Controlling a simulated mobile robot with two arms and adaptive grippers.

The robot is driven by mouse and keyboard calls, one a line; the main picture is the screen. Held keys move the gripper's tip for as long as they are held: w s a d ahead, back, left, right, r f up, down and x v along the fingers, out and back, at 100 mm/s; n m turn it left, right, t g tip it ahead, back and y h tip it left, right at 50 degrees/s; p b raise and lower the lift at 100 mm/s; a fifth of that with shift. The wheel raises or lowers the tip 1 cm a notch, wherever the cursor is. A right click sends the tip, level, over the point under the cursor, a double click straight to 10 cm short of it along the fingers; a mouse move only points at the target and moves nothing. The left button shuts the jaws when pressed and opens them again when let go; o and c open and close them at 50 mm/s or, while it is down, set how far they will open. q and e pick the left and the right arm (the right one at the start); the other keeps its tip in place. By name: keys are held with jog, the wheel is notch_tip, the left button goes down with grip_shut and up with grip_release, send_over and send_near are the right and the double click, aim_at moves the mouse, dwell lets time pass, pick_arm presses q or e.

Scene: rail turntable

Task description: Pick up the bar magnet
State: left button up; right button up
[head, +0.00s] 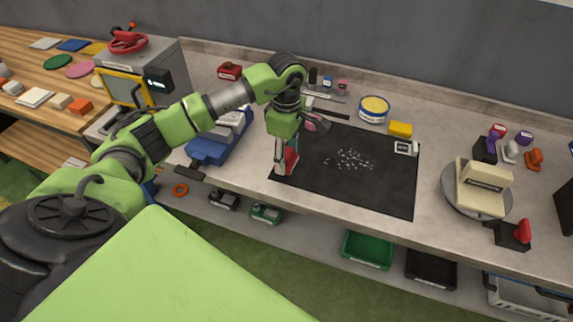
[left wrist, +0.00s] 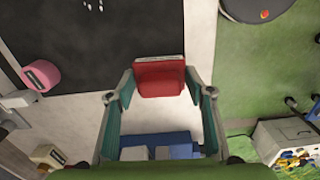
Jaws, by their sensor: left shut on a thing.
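The bar magnet (head: 292,160) shows in the head view as a red piece at the left edge of the black mat (head: 395,190). My left gripper (head: 285,166) points down there and is shut on it, with its fingers partly hiding it. In the left wrist view the red magnet (left wrist: 160,76), with a pale end, sits between the two fingertips of my left gripper (left wrist: 159,84). I cannot tell whether the magnet touches the bench. My right gripper is in neither view.
Pale filings (head: 349,160) lie scattered on the mat. A blue device (head: 212,150) stands left of the gripper. A yellow-topped tin (head: 374,108) and a yellow block (head: 400,129) stand behind the mat. A turntable (head: 450,196) with a cream block is at the right.

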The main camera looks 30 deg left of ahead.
pick_arm(q)
jog(key=s+d+r+b, duration=0.3)
jog(key=s+d+r, duration=0.5)
jog(key=s+r, duration=0.2)
jog(key=shift+s+d, duration=0.15)
jog(key=shift+s, duration=0.55)
jog(key=o, duration=0.4)
jog(key=shift+c, duration=0.7)
